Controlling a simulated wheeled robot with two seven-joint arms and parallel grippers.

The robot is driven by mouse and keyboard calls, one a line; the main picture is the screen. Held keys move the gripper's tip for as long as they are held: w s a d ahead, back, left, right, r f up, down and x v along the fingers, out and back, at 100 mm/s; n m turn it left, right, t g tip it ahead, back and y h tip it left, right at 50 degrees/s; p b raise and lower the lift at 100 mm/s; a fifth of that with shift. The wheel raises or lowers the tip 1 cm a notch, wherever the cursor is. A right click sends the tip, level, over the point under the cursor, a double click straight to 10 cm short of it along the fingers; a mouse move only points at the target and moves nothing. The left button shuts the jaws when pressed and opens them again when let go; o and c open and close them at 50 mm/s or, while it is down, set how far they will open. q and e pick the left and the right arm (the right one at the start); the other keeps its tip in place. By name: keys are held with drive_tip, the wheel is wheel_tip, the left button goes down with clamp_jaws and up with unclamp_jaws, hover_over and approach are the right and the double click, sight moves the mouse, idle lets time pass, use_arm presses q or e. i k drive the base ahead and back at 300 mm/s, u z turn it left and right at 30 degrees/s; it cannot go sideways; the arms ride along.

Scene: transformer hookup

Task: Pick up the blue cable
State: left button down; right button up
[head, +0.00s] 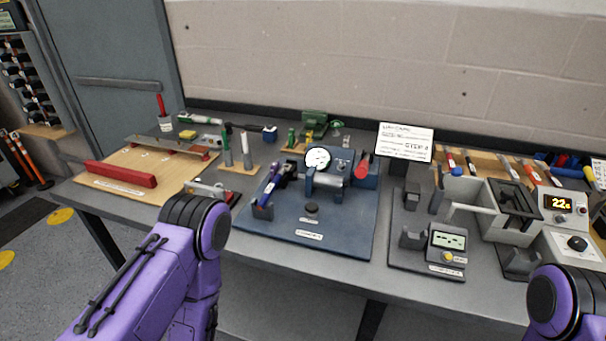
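No blue cable can be told with certainty at this size. A slim blue-violet piece (270,186) leans in a small grey holder at the left of the blue base plate (335,243). Blue parts (553,165) also show at the back right of the bench, too small to make out. My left arm comes in at the lower left and my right arm at the lower right. Both of my grippers are outside the picture, so what they hold is hidden.
The grey bench (310,262) is crowded. A dial gauge (318,158) stands on the blue plate. A wooden board (125,172) with a red bar (120,174) is at left. A small meter (446,243) and a control box (568,212) are at right. The wall closes the back.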

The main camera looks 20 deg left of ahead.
sight(270, 188)
drive_tip(key=u, duration=0.7)
drive_tip(key=k, duration=0.5)
drive_tip(key=u, duration=1.05)
drive_tip(key=i, duration=0.75)
drive_tip(key=z, duration=1.55)
